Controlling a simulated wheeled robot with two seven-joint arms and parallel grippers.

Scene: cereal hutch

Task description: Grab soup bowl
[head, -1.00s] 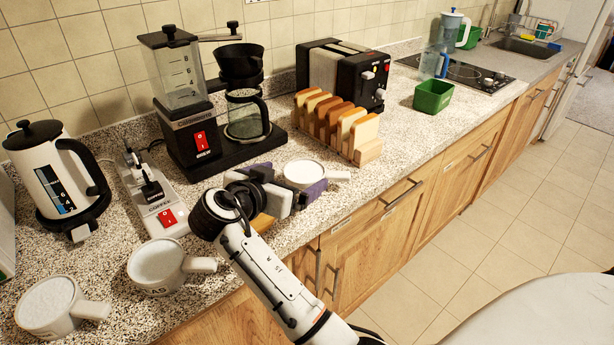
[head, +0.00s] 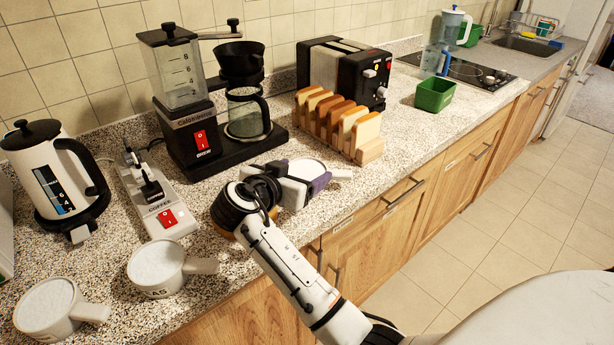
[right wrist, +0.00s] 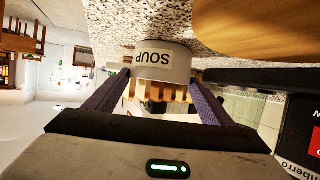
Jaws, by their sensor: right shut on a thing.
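The soup bowl (head: 308,168) is a white handled bowl on the counter, in front of the toast rack in the head view. Its handle points right. In the right wrist view the bowl (right wrist: 163,62) shows the word SOUP upside down between purple finger pads. My right gripper (head: 304,179) is shut on the bowl, with a finger on each side. The bowl looks upright, and I cannot tell whether it is clear of the counter. Its near side is partly hidden by the gripper in the head view. My left gripper is not in view.
Two similar white handled bowls (head: 157,266) (head: 46,306) stand at the front left. A toast rack with bread slices (head: 340,125) and a toaster (head: 345,72) stand behind. A coffee machine (head: 200,140), a red-switched device (head: 160,205) and a kettle (head: 55,180) are left.

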